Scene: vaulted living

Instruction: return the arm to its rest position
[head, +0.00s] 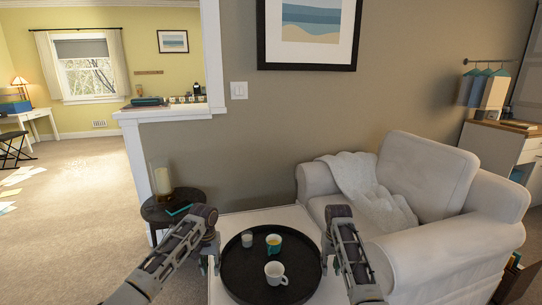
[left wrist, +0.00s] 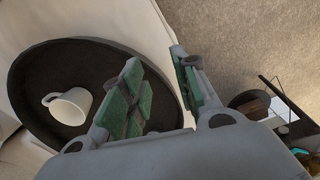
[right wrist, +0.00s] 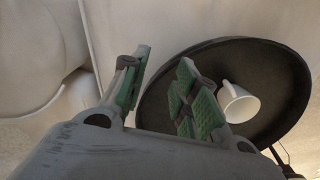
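My left gripper (head: 210,264) is at the left side of a round black tray (head: 238,278). In the left wrist view its green-padded fingers (left wrist: 155,60) are apart, one over the tray and one outside the rim, with nothing held. My right gripper (head: 329,264) is at the tray's right side. In the right wrist view its fingers (right wrist: 164,58) are also apart and empty, one over the tray and one outside.
A white armchair (head: 445,230) with a throw (head: 365,190) stands right of the table. A dark round side table (head: 155,213) with a candle in glass (head: 162,180) stands at the left, near a half wall (head: 180,112). Open carpet (head: 80,220) lies at the far left.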

